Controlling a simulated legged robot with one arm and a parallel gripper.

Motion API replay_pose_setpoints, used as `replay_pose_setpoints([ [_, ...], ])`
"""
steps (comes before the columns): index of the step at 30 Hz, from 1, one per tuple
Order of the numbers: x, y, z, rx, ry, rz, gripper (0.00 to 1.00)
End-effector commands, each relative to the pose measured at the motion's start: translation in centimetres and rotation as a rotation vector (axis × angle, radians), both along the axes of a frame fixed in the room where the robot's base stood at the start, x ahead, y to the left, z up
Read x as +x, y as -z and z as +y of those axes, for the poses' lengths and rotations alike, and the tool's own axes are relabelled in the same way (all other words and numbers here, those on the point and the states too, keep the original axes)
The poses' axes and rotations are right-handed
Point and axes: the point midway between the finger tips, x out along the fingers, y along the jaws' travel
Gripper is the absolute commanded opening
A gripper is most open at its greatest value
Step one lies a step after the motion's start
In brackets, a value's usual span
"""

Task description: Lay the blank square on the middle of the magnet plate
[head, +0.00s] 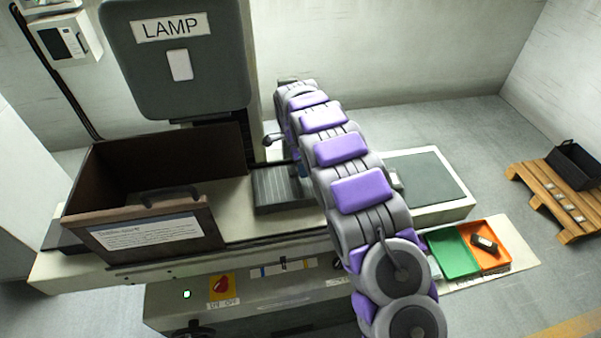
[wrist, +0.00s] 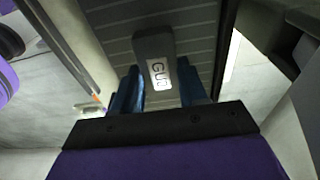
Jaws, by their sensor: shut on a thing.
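The blank (wrist: 153,48) is a dark grey block with a white label that reads like "GU3". In the wrist view my gripper (wrist: 158,82) has its two blue fingers on either side of the blank, shut on it. The magnet plate (head: 272,190) is a dark ribbed plate on the machine bed, left of my arm in the head view. Its lined surface (wrist: 202,22) shows behind the blank in the wrist view. In the head view my arm mostly hides the gripper and blank.
An open brown box (head: 150,230) with a handle stands left of the plate. A dark lamp panel (head: 175,70) rises behind. Green (head: 453,252) and orange (head: 493,232) trays are at the right, a dark block in the orange one. A pallet (head: 560,200) stands far right.

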Motion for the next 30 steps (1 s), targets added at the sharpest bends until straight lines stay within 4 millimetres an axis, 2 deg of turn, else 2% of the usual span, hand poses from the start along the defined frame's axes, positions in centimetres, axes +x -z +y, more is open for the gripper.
replay_pose_setpoints([
  [2, 0.2, 0.1, 0.4, -0.001, -0.002, 0.000, 0.00],
  [9, 0.0, 3.5, 0.4, -0.003, -0.001, 0.003, 0.00],
  [19, 0.1, 3.7, 0.2, 0.000, -0.001, 0.001, 0.00],
  [20, 0.1, 3.7, 0.2, 0.001, -0.001, 0.001, 0.45],
  [27, 0.1, 3.7, 0.3, -0.001, -0.001, 0.002, 0.68],
  [30, 0.1, 3.7, 0.4, -0.002, -0.001, 0.002, 0.68],
])
